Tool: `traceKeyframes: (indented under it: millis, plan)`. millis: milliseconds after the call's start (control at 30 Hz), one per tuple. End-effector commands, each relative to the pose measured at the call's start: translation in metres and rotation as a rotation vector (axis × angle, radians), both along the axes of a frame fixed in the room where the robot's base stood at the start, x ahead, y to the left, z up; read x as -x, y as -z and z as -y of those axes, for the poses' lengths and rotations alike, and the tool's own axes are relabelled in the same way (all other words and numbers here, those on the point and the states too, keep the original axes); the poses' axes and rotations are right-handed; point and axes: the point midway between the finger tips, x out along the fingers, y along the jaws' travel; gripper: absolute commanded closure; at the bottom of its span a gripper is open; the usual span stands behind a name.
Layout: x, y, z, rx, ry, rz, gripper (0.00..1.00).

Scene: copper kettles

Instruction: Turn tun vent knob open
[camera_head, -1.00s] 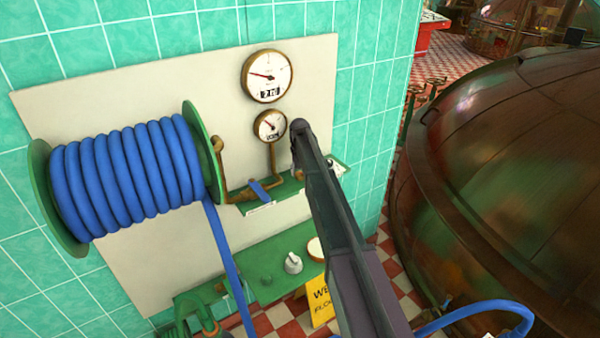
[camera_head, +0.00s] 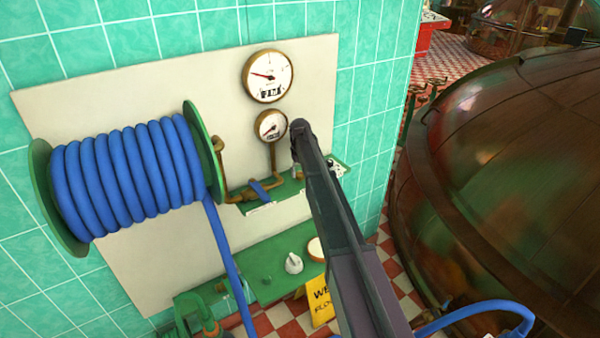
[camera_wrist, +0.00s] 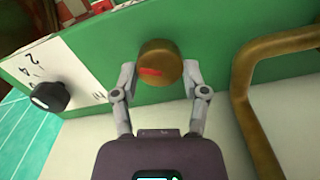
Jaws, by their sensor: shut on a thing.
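In the wrist view a round brass knob (camera_wrist: 158,58) with a red mark on its face stands on a green panel (camera_wrist: 205,40). My gripper (camera_wrist: 160,75) has one finger on each side of the knob and is shut on it. I cannot tell from its face which way is open. In the head view my dark arm covers the knob and the fingers at the green shelf (camera_head: 262,205) on the wall.
A black knob (camera_wrist: 50,97) by a numbered white plate (camera_wrist: 72,60) is left of my fingers; a brass pipe (camera_wrist: 245,95) is close right. Above the shelf are an upper gauge (camera_head: 268,76) and lower gauge (camera_head: 271,126). A hose reel (camera_head: 125,170) and copper vessel (camera_head: 510,180) flank the arm.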

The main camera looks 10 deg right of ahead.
Motion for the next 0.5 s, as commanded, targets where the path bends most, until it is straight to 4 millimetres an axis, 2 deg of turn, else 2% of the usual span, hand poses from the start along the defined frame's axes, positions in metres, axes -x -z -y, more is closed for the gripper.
traceKeyframes:
  millis: [33, 67, 133, 167, 500]
  plan:
    - [0.0002, 0.0002, -0.0004, -0.001, -0.002, 0.0, 0.9]
    - [0.0002, 0.0002, -0.0004, -0.001, -0.002, 0.0, 0.33]
    - [0.0002, 0.0002, -0.0003, -0.001, -0.002, 0.0, 0.12]
    - [0.0001, 0.0002, -0.0003, -0.001, -0.001, 0.0, 0.08]
    - [0.0, 0.0, 0.0, 0.0, 0.0, 0.0, 0.08]
